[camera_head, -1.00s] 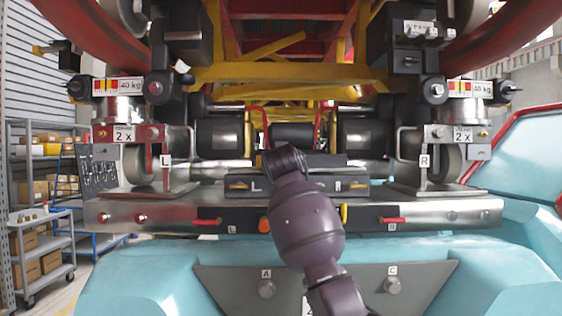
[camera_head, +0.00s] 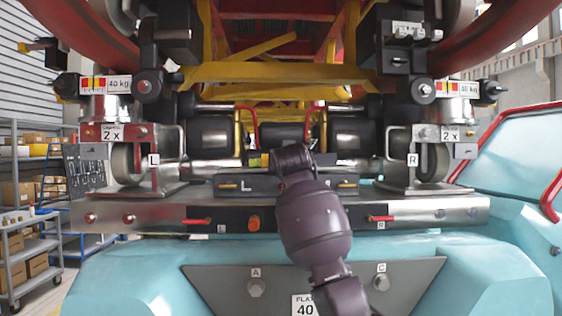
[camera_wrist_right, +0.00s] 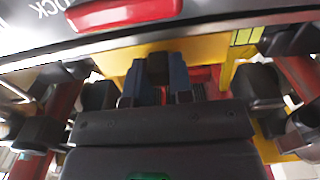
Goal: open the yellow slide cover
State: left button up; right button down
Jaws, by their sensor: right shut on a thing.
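The yellow slide cover (camera_wrist_right: 205,52) shows as a yellow panel in the right wrist view, with a black tab (camera_wrist_right: 157,68) on it. My right gripper (camera_wrist_right: 158,84) points at the panel, and its blue-padded fingers are shut on the black tab. In the head view my dark right arm rises from the lower right to the middle of the machine. Its wrist hides the right gripper there and most of the cover. A small yellow patch (camera_head: 254,160) shows just left of the wrist; I cannot tell if it belongs to the cover. My left gripper is not in view.
A metal beam (camera_head: 150,212) with red levers (camera_head: 381,218) and an orange button (camera_head: 254,224) runs below the wrist. Wheel assemblies stand at both sides, under yellow and red framework. In the wrist view a red handle (camera_wrist_right: 125,11) lies close by at the top.

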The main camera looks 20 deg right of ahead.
jog(key=c, duration=1)
grip_release()
jog(key=shift+s+a, duration=0.1)
jog(key=shift+a, duration=0.05)
jog(key=shift+s, duration=0.25)
pick_arm(q)
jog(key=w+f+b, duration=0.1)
jog(key=b, duration=0.2)
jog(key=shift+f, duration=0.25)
pick_arm(e)
jog(key=v, duration=1)
